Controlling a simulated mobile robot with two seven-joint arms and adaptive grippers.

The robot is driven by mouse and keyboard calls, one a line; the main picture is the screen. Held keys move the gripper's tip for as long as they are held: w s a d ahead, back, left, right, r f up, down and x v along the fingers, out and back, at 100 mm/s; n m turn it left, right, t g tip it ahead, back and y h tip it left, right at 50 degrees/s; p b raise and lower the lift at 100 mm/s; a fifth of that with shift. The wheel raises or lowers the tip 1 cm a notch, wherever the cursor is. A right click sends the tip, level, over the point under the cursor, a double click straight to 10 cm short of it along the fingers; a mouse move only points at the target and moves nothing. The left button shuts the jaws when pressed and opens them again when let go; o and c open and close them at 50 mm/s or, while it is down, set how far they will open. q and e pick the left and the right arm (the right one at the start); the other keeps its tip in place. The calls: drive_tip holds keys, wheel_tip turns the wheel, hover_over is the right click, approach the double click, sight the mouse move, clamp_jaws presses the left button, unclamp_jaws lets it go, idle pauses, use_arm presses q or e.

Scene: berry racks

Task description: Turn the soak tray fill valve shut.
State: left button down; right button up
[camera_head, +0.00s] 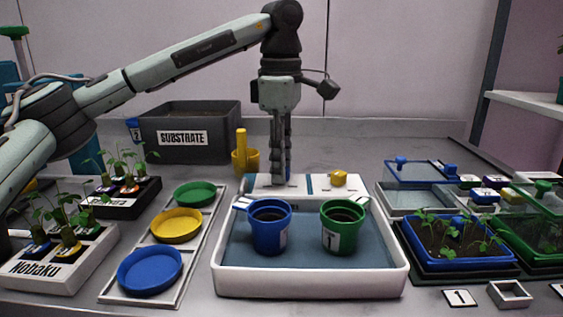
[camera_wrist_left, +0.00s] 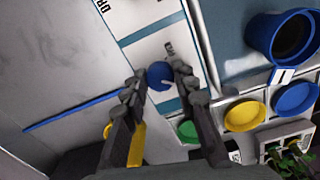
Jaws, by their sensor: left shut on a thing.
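The white soak tray (camera_head: 310,284) stands at the front middle, with a white valve panel (camera_head: 258,188) along its back edge. My left gripper (camera_head: 284,178) points straight down at the left part of this panel. Its fingers are closed on a round blue valve knob, which shows between the fingertips in the left wrist view (camera_wrist_left: 159,75). Small lettering near this knob is too slanted and blurred to read surely. A yellow knob (camera_head: 339,178) sits on the panel's right part. The fingers hide most of the blue knob in the head view. My right gripper is not in view.
A blue pot (camera_head: 270,236) and a green pot (camera_head: 342,236) stand in the tray, close to the panel. A yellow cup (camera_head: 246,160) with an upright handle and the substrate bin (camera_head: 190,153) are behind left. Seedling trays (camera_head: 460,262) stand at the right.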

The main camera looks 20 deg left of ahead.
use_arm(q)
drive_tip(key=shift+m+p, duration=0.3)
drive_tip(key=shift+m, duration=0.4)
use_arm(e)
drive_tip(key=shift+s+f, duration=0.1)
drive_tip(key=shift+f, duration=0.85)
use_arm(q)
drive_tip(key=c, duration=1.2)
unclamp_jaws()
wheel_tip(320, 180, up, 12)
drive_tip(key=shift+s+r, duration=0.1)
drive_tip(key=shift+s, duration=0.05)
